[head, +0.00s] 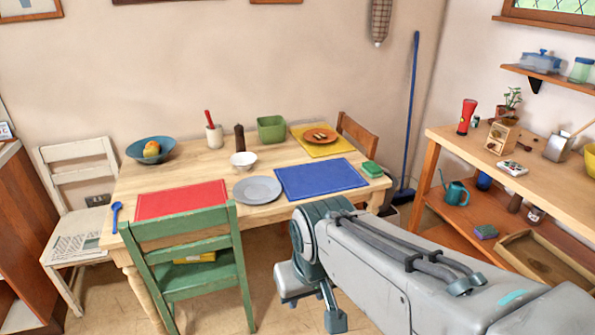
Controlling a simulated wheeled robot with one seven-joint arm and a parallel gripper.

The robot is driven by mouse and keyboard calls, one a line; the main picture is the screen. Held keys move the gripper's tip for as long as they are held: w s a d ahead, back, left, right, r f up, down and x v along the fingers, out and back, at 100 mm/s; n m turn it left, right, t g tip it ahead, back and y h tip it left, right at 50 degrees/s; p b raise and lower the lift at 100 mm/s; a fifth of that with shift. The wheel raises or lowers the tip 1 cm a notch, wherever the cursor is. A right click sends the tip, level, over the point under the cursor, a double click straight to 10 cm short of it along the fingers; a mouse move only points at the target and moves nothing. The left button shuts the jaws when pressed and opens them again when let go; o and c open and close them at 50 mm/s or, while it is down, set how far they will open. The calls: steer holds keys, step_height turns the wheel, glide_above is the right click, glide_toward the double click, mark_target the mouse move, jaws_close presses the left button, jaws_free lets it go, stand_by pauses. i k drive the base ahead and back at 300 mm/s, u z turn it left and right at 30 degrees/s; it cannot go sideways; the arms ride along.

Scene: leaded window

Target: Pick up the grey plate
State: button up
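The grey plate (257,190) lies flat and empty on the wooden table, near its front edge, between the red placemat (180,200) and the blue placemat (320,179). My gripper (318,302) hangs in front of the table, below and to the right of the plate and apart from it. It is partly hidden by my own arm, and its fingers do not show clearly enough to tell open from shut. Nothing is seen in it.
A white bowl (244,161) and a dark pepper mill (239,138) stand behind the plate. A green chair (190,262) stands at the table's front left. An orange plate (320,136) lies on a yellow placemat (338,147). A wooden shelf unit (550,185) stands at right.

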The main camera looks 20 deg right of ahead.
mark_target(254, 188)
steer(key=u, duration=0.95)
steer(key=i, duration=1.4)
steer(key=z, duration=0.65)
steer(key=i, duration=0.45)
steer(key=z, duration=0.45)
